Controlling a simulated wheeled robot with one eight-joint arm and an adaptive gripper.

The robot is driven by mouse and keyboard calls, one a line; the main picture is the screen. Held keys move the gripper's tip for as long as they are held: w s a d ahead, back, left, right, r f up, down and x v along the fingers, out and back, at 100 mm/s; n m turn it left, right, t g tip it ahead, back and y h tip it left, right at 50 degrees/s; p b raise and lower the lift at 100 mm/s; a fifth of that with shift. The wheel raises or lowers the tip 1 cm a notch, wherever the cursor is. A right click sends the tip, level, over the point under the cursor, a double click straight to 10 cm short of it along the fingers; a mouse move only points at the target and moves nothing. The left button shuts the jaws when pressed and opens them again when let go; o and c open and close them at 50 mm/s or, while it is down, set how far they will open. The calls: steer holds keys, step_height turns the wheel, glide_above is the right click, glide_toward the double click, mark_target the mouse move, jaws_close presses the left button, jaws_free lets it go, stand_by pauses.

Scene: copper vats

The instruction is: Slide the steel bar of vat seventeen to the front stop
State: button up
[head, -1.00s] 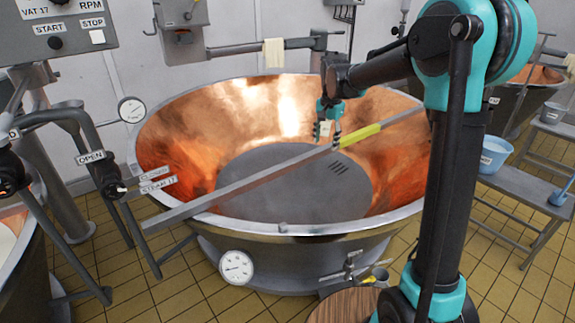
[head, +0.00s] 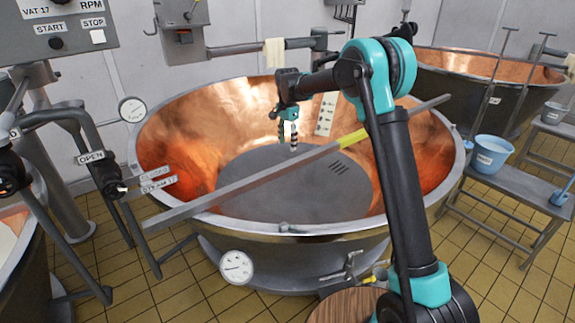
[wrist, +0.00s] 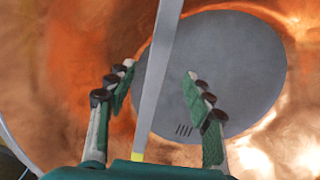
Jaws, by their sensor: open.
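The steel bar (head: 240,184) lies slanted across the copper vat (head: 165,125), from beyond the front left rim to beyond the right rim. It has a yellow band (head: 353,137) right of its middle. My gripper (head: 288,146) is open and empty, fingers down over the vat, left of the yellow band. In the wrist view the bar (wrist: 158,80) runs between the two spread fingers of my gripper (wrist: 157,70), with the yellow band near the palm. Contact is not visible. A small nub (head: 283,227) sits on the front rim; I cannot tell whether it is a stop.
A control panel (head: 60,25) reading VAT 17 hangs at upper left, above pipes and a valve marked OPEN (head: 90,157). A white dotted plate (head: 326,113) shows against the vat's inner wall. A second vat (head: 490,85) and a bench with a blue bucket (head: 490,153) stand at right.

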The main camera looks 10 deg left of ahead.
mark_target(288, 163)
step_height(288, 163, down, 11)
steer(key=shift+r, duration=0.1)
stand_by(0.3)
jaws_close()
stand_by(0.4)
